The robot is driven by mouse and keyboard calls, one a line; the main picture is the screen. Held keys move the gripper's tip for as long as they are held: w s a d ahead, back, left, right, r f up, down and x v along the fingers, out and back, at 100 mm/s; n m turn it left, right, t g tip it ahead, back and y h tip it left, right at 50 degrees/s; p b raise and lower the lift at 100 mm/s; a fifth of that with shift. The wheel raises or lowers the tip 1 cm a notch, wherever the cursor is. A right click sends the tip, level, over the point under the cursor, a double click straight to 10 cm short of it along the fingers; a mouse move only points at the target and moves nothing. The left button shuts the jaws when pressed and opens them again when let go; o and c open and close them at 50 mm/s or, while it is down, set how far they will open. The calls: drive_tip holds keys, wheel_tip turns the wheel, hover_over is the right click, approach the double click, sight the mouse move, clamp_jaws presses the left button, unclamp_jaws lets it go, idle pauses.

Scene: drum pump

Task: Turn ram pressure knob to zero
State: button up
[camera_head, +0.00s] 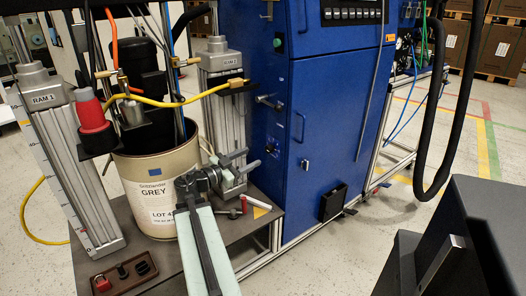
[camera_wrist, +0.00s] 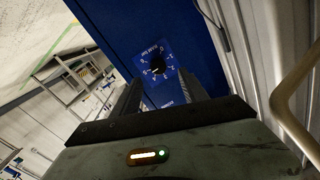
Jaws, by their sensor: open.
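The ram pressure knob (camera_wrist: 157,65) is a round black knob on a blue dial plate with white numbers around it, in the wrist view. A small light mark shows on the knob, but I cannot read which number it points at. In the head view a small dark knob (camera_head: 271,148) on the side of the blue cabinet looks like the same one. My gripper (camera_head: 250,158) is open and faces that cabinet side, a little short of it. In the wrist view its two fingers (camera_wrist: 159,80) stand apart, with the knob between and beyond their tips, apparently untouched.
The blue cabinet (camera_head: 325,130) has a black handle (camera_head: 268,101) above the knob. A yellow hose (camera_head: 190,101) crosses there. Open floor (camera_head: 340,250) lies at front right.

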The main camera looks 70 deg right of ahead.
sight(267, 150)
drive_tip(key=x, duration=0.8)
drive_tip(key=shift+s, duration=0.2)
clamp_jaws()
